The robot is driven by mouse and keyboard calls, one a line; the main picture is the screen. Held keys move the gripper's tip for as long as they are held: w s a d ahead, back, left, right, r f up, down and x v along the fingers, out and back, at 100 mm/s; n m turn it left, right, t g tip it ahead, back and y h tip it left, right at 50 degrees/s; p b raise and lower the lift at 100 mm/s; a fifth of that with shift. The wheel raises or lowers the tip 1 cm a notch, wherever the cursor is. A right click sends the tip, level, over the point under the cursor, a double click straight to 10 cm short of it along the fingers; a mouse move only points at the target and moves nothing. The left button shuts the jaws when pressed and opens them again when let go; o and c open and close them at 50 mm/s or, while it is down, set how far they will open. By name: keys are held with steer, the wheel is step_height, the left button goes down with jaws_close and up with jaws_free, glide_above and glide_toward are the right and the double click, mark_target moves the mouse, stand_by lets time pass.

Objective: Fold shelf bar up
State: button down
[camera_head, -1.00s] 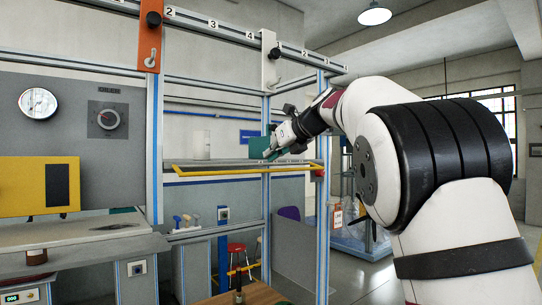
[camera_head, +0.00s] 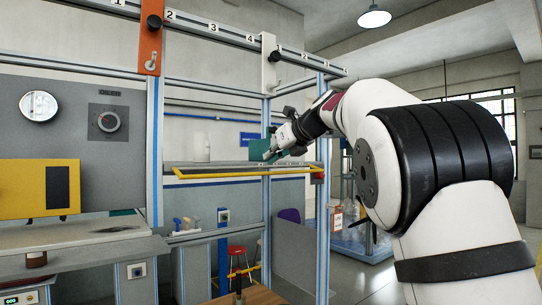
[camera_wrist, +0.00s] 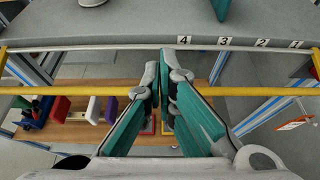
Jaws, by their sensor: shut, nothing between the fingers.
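The shelf bar is a thin yellow bar (camera_head: 225,176) that sticks out roughly level from the metal frame, with a red end piece (camera_head: 318,175) at its right. In the wrist view the yellow bar (camera_wrist: 70,91) runs across the picture, and its middle is hidden by my fingers. My gripper (camera_head: 268,154) is near the right part of the bar and a little above it in the head view. Its teal fingers also show in the wrist view (camera_wrist: 160,75), with their tips together and nothing between them. I cannot tell whether they touch the bar.
The metal frame (camera_head: 155,150) has upright posts beside the bar, with an orange plate (camera_head: 151,35) and a white plate (camera_head: 270,62) on its top rail. A grey machine with a yellow panel (camera_head: 40,188) stands at left. A wooden table (camera_wrist: 90,120) with coloured things lies below.

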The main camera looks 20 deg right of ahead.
steer(key=v, duration=1.2)
